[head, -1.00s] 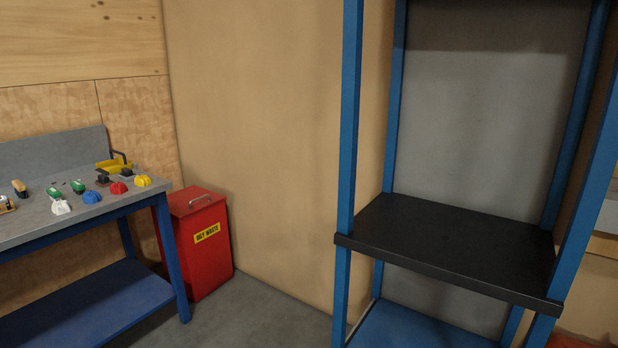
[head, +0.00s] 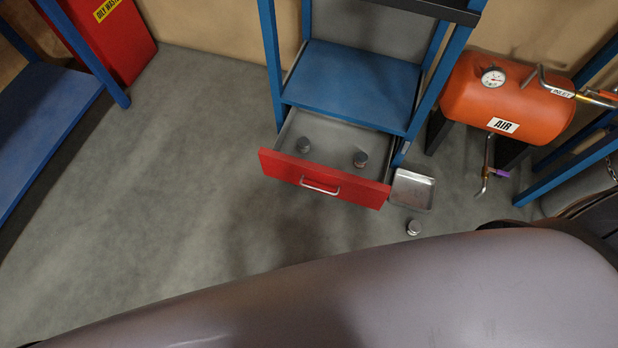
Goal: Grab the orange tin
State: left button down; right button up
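Two small round tins with grey lids sit in an open drawer (head: 321,179) with a red front, low in the blue shelf unit. The left tin (head: 303,145) looks dark grey. The right tin (head: 360,160) shows a hint of reddish-brown on its side, too small to be sure it is orange. A third small tin (head: 413,228) with a silvery top stands on the floor in front of the drawer's right side. Neither gripper is in view. A large smooth grey part, likely my own arm, covers the bottom of the picture.
A shallow metal tray (head: 412,190) lies on the floor right of the drawer. An orange air tank (head: 470,100) with gauge and pipes stands at the right. A red waste bin (head: 120,45) and workbench legs are at the upper left. The floor left of the drawer is clear.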

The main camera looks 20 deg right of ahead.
aim_at(360, 160)
jog(key=k+j+z, duration=0.2)
jog(key=z, duration=0.2)
jog(key=k+j+z, duration=0.2)
jog(key=z, duration=0.15)
jog(key=k+j+z, duration=0.1)
jog(key=k+z, duration=0.3)
jog(key=i, duration=0.1)
